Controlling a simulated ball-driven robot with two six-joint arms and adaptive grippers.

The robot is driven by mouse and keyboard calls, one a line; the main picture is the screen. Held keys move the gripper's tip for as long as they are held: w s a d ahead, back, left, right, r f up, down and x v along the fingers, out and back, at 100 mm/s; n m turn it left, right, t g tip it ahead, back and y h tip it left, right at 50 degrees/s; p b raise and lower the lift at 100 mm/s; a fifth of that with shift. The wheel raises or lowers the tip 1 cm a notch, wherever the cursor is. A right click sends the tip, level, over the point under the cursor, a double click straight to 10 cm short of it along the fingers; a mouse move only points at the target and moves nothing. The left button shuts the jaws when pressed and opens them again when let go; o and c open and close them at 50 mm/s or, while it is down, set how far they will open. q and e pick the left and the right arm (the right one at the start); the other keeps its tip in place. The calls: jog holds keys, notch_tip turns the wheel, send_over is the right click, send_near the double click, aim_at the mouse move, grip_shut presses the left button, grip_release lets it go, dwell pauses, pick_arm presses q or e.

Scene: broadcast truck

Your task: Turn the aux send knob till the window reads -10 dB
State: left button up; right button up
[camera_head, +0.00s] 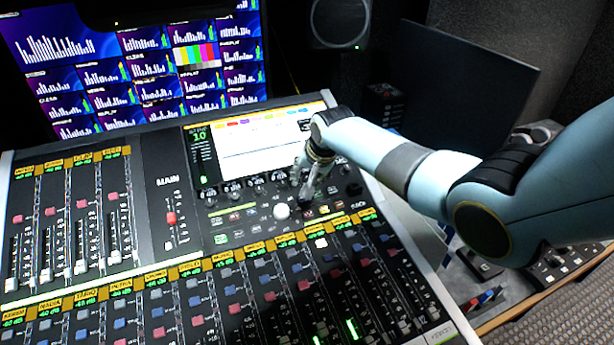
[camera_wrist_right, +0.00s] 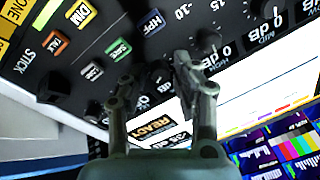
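The mixing console (camera_head: 150,180) fills the lower left of the head view. A row of small knobs with small readout windows runs below its screen (camera_head: 262,145). My right gripper (camera_head: 303,188) is low over the right end of this row. In the right wrist view the two fingers of my right gripper (camera_wrist_right: 155,80) stand apart, with panel showing between them. A dark knob (camera_wrist_right: 207,42) with a readout window (camera_wrist_right: 220,57) reading 0 dB is just beyond the right finger. I cannot tell which knob is the aux send. My left gripper is out of view.
Faders (camera_head: 115,235) fill the console's front and left. A monitor wall (camera_head: 140,65) and a speaker (camera_head: 340,22) stand behind. A dark screen (camera_head: 455,90) is at the right. Buttons labelled DIM (camera_wrist_right: 84,13) and HPF (camera_wrist_right: 153,22) lie near the fingertips.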

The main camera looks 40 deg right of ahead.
jog(key=v, duration=1.2)
dwell(0.5)
